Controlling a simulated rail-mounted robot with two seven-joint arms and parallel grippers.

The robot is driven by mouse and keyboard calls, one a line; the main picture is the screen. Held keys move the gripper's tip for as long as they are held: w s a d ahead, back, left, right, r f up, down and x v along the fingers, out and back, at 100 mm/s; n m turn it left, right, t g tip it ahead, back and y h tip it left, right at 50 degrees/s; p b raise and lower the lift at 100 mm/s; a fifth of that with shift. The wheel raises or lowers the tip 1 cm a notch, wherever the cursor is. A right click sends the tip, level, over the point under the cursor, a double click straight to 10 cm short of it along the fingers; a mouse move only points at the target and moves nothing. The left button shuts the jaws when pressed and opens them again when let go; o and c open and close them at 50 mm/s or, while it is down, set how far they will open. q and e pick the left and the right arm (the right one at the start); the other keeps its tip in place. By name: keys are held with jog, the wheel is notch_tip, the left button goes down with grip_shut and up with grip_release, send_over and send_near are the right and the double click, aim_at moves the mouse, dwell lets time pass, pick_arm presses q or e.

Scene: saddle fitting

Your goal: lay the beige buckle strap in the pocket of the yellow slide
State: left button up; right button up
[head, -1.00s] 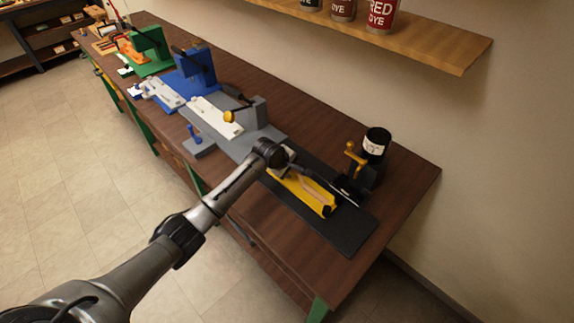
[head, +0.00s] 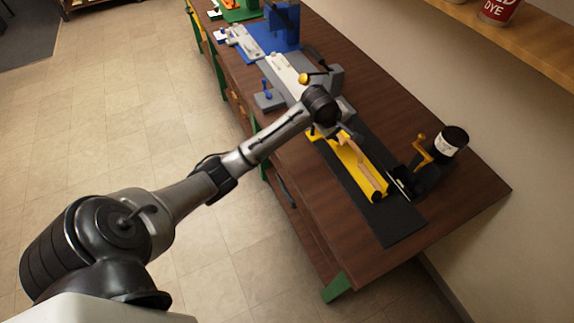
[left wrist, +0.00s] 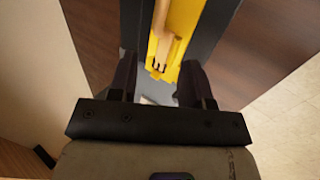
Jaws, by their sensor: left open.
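In the head view my left wrist hides part of that end. My right gripper is out of view.
A black post with an orange-yellow lever and a dark, white-labelled canister (head: 450,142) stand right of the slide. The black mat (head: 397,226) has bare room toward its near end. Grey and blue fixtures (head: 285,30) stand farther along the bench. A wall shelf is at upper right.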

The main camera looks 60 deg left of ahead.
pick_arm(q)
jog(key=s+d+f+m, duration=0.2)
jog(key=f, duration=0.1)
jog(key=s+d+f+m, duration=0.1)
jog(key=s+d+f, duration=0.2)
jog(key=s+d+f+m+g, duration=0.1)
jog(key=s+d+f+m, duration=0.1)
jog(key=s+f, duration=0.1)
jog(key=shift+s+d+m, duration=0.25)
jog(key=shift+d+m, duration=0.05)
jog(key=s+d+f+m, duration=0.1)
jog(key=s+d, duration=0.1)
jog(key=s, duration=0.1)
jog(key=s+d+f+m, duration=0.2)
jog(key=s, duration=0.1)
jog(key=s+d+f+m, duration=0.1)
jog(key=s+d+m, duration=0.1)
jog(key=s, duration=0.2)
jog(key=shift+f+g, duration=0.3)
jog(key=shift+g, duration=0.1)
jog(key=s+d+m, duration=0.2)
jog(key=s+m, duration=0.2)
jog(key=s, duration=0.5)
jog(key=s+d+m+g, duration=0.1)
jog(key=s+d+m, duration=0.2)
jog(key=s, duration=0.6)
jog(key=shift+d+r+m, duration=0.35)
jog(key=shift+m, duration=0.35)
